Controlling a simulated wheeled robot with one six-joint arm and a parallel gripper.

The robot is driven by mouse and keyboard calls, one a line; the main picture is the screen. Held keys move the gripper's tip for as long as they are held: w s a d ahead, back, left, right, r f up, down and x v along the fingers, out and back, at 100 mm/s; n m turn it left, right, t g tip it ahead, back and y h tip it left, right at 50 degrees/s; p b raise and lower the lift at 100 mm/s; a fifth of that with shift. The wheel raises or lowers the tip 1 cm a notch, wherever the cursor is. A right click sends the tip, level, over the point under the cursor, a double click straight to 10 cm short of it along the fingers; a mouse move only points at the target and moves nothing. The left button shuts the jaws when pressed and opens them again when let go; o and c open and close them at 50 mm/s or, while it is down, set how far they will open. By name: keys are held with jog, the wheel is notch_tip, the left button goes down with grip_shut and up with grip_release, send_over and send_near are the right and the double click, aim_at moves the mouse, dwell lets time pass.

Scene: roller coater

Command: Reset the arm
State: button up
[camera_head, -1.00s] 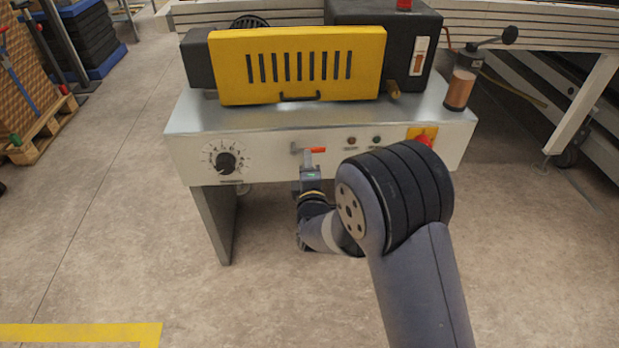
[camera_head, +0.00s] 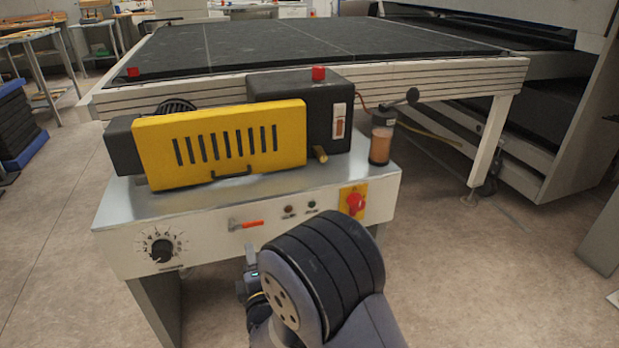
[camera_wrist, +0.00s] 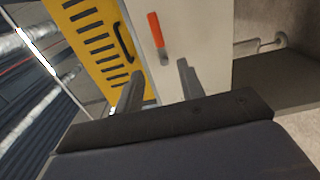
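My gripper (camera_wrist: 158,82) is open in the wrist view, its two fingers apart with nothing between them. In the head view my gripper (camera_head: 250,258) is small and partly hidden behind my own arm, below the front panel of the roller coater. The roller coater (camera_head: 115,238) has a yellow slotted guard (camera_head: 220,145). A red-orange lever (camera_head: 248,224) on its front panel lies roughly horizontal, handle to the right. The lever (camera_wrist: 155,30) also shows beyond the fingertips in the wrist view, apart from them.
A black dial (camera_head: 162,250) sits left on the panel, a red knob on a yellow plate (camera_head: 355,203) right. A cup with a crank handle (camera_head: 381,140) stands at the top right corner. A large black-topped table (camera_head: 300,42) stands behind.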

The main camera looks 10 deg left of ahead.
aim_at(244, 227)
jog(key=shift+w, duration=0.1)
jog(key=b+x, duration=0.2)
jog(key=x, duration=0.8)
jog(key=shift+w+a, duration=0.15)
jog(key=shift+w, duration=0.1)
